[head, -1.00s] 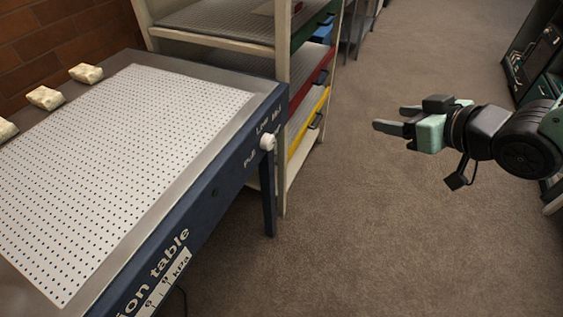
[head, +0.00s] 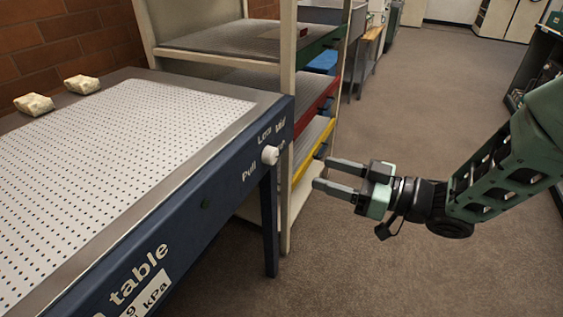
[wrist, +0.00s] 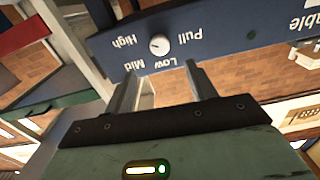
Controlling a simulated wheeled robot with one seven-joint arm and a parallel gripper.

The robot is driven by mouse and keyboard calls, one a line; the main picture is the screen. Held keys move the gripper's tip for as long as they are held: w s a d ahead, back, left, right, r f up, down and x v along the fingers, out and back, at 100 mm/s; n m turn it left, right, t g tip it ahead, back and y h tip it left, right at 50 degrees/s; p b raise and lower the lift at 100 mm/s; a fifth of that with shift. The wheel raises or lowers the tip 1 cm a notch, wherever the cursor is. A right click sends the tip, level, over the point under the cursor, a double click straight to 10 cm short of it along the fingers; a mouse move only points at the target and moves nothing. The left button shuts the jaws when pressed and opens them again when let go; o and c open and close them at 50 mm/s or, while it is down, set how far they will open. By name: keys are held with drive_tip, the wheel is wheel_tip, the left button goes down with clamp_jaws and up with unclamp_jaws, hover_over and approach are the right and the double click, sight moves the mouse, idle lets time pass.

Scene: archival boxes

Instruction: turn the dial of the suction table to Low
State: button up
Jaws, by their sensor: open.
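The suction table (head: 190,190) stands at the left in the head view, with a perforated white top and a dark blue front panel.
A cream shelf rack (head: 288,120) with green, red and yellow shelf fronts stands behind the table's right end, close to my gripper. Two pale blocks (head: 82,83) sit on the table's far edge. The carpet (head: 400,285) at the right is open floor.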

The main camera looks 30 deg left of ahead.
sight(275, 158)
drive_tip(key=a, duration=0.3)
drive_tip(key=a+b, duration=0.1)
drive_tip(key=a, duration=0.3)
drive_tip(key=s+a, duration=0.1)
drive_tip(key=a, duration=0.2)
drive_tip(key=shift+a+b, duration=0.3)
drive_tip(key=shift+a, duration=0.1)
drive_tip(key=c, duration=1)
